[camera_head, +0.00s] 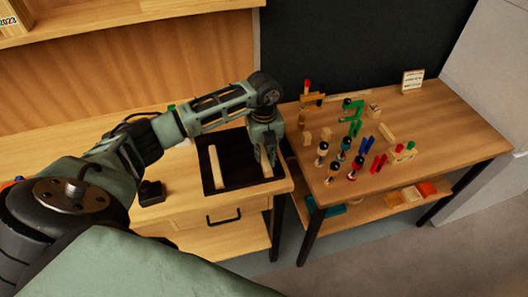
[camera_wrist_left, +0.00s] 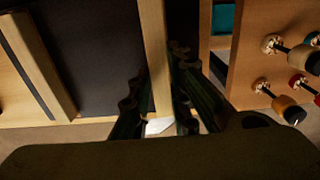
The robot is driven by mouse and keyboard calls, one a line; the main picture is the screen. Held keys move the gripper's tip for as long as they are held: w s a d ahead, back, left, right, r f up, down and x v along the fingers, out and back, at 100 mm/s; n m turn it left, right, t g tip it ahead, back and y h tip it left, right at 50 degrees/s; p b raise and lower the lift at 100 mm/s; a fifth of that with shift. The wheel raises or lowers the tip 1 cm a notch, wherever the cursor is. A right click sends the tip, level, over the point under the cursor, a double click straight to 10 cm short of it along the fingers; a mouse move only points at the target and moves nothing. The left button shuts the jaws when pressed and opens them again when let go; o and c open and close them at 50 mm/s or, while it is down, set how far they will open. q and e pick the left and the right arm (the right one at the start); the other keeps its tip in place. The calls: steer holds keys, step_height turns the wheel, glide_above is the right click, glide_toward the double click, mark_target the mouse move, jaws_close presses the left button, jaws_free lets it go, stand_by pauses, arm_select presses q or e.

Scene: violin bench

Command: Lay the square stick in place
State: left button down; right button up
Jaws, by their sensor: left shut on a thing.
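A pale wooden square stick (camera_wrist_left: 155,55) runs between the fingers of my left gripper (camera_wrist_left: 158,105) in the left wrist view. The left gripper (camera_head: 266,160) is shut on it and points down over the right part of a black mat (camera_head: 240,158). In the head view the stick's near end (camera_head: 267,172) shows just beside the fingers. A second pale stick (camera_head: 217,167) lies on the left part of the mat; it also shows in the left wrist view (camera_wrist_left: 38,62). I cannot tell whether the held stick touches the mat. My right gripper is not in view.
A wooden table (camera_head: 440,125) to the right holds several clamps, spools and small coloured pieces (camera_head: 352,125). A gap separates it from the bench (camera_head: 165,212). A small black object (camera_head: 151,192) sits left of the mat.

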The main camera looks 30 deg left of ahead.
mark_target(264, 156)
arm_select(q)
steer(key=shift+f, duration=0.15)
steer(key=c, duration=1.8)
jaws_free()
steer(key=shift+c, duration=0.2)
steer(key=shift+o, duration=0.9)
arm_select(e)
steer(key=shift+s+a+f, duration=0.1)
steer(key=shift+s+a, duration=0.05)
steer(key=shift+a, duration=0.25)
arm_select(q)
step_height(264, 156, up, 12)
steer(key=b, duration=0.3)
steer(key=shift+r, duration=0.2)
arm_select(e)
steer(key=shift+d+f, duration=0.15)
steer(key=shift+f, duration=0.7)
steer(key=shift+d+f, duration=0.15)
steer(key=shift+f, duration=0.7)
